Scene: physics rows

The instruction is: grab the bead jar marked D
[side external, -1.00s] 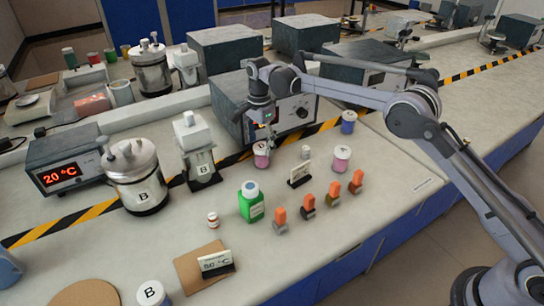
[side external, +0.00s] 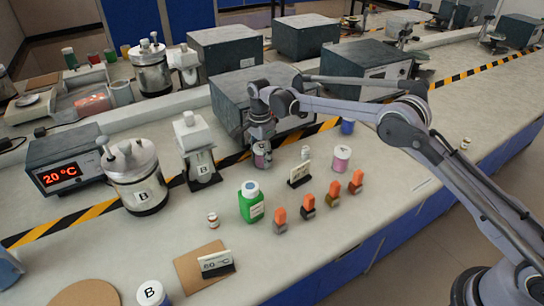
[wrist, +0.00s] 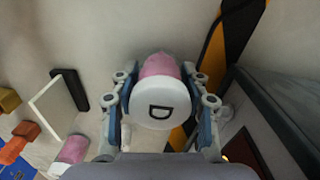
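The bead jar marked D (wrist: 162,104) has a white lid with a black D and pink contents below. In the wrist view it sits between the two fingers of my gripper (wrist: 162,108). The fingers are spread on either side of the lid, and I see no clear grip on it. In the side view, my gripper (side external: 262,138) is straight above and around the upper part of the jar (side external: 262,160), which stands on the bench near the striped tape. The fingertips partly hide it there.
Another pink jar (side external: 341,158) stands to the right, also seen in the wrist view (wrist: 74,150). A card stand (side external: 300,173) and several orange-topped pieces (side external: 308,202) are in front. A dark instrument box (side external: 228,100) is close behind. A green bottle (side external: 251,205) stands front left.

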